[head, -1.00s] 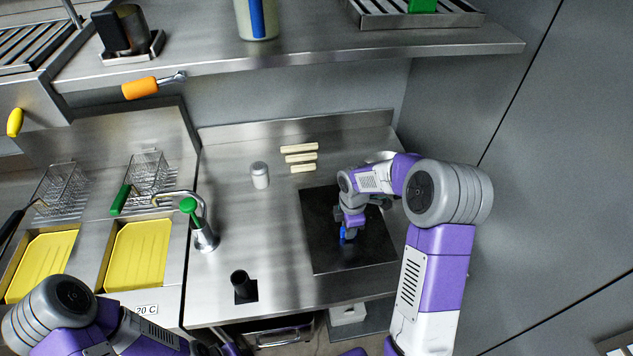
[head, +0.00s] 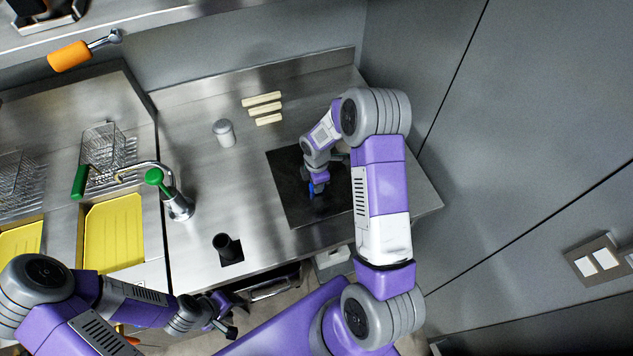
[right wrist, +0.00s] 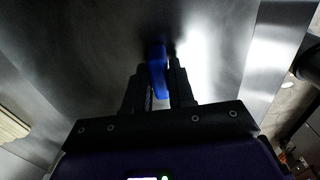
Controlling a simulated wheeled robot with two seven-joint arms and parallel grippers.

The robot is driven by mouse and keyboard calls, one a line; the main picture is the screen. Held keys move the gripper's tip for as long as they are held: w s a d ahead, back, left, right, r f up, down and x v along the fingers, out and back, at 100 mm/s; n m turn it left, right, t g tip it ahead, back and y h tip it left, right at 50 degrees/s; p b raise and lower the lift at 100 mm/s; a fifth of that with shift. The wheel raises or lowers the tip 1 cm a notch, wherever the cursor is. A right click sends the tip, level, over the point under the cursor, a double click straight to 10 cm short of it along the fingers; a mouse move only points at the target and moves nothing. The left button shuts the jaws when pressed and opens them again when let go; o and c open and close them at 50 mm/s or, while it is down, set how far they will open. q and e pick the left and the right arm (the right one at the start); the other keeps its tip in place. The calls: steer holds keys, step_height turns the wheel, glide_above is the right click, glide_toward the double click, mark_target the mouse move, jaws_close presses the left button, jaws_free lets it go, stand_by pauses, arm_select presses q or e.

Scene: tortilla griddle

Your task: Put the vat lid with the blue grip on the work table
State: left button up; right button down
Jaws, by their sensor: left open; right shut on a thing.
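The vat lid (head: 290,190) is a dark, flat, squarish plate over the right part of the steel work table (head: 190,100). It looks level, but I cannot tell whether it rests on the table or hangs just above it. Its blue grip (head: 317,188) stands near the middle of the plate. My right gripper (head: 317,180) is shut on this blue grip from above. The grip also shows between the fingers in the right wrist view (right wrist: 158,72). My left gripper (head: 222,325) is open and empty, low in front of the table edge.
A grey-lidded shaker (head: 224,133) and several pale sticks (head: 264,108) stand behind and left of the lid. A green-handled tap (head: 170,190) and yellow vats (head: 115,232) are at left. A wall closes the right side.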

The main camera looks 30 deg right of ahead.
steer(key=c, duration=1)
jaws_free()
steer(key=shift+o, duration=0.2)
step_height(320, 180, up, 12)
steer(key=shift+s+f, duration=0.1)
steer(key=shift+s, duration=0.05)
